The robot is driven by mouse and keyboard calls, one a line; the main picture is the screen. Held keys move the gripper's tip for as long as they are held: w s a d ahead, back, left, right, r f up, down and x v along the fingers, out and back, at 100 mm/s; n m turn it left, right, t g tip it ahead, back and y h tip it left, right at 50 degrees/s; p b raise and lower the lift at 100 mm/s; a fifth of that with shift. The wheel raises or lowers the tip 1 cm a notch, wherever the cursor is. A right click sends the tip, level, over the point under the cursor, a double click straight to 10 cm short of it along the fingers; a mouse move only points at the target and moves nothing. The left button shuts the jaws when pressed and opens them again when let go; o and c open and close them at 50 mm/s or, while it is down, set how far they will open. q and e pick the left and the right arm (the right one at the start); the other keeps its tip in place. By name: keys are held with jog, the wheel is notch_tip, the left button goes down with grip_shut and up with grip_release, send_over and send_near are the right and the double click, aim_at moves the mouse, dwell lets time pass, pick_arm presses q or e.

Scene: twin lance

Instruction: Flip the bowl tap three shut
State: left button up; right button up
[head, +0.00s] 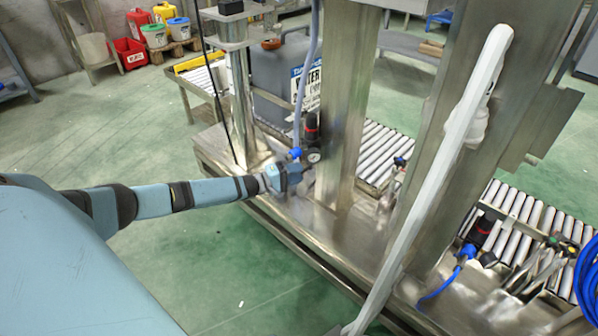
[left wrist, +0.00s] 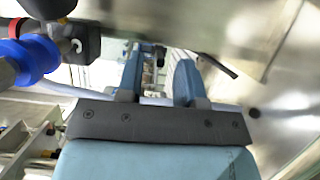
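My left gripper (head: 294,174) reaches in from the left to the steel machine and is close beside a gauge and blue fitting (head: 295,153) at the foot of the thick steel column. In the left wrist view its two blue fingers (left wrist: 158,82) stand apart, with a gap between them and nothing clearly held. My right gripper is not in view.
The steel column (head: 347,110) rises right beside my left gripper. A white lance (head: 435,185) slants across the right side. A black and red regulator (head: 312,130) stands above the gripper. Roller conveyors (head: 372,145) and a grey water tank (head: 280,75) are behind. Green floor is clear at left.

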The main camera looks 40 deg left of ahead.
pick_arm(q)
jog(key=p+v, duration=0.3)
jog(key=v, duration=0.9)
jog(key=shift+s+a+p, duration=0.2)
jog(key=shift+s+p, duration=0.05)
jog(key=shift+p, duration=0.1)
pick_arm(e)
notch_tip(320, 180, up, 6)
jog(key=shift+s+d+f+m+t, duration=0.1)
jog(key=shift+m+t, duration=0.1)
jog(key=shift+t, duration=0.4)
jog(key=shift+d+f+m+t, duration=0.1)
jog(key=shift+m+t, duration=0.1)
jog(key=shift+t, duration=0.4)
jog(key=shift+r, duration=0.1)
pick_arm(q)
jog(key=shift+s, duration=0.1)
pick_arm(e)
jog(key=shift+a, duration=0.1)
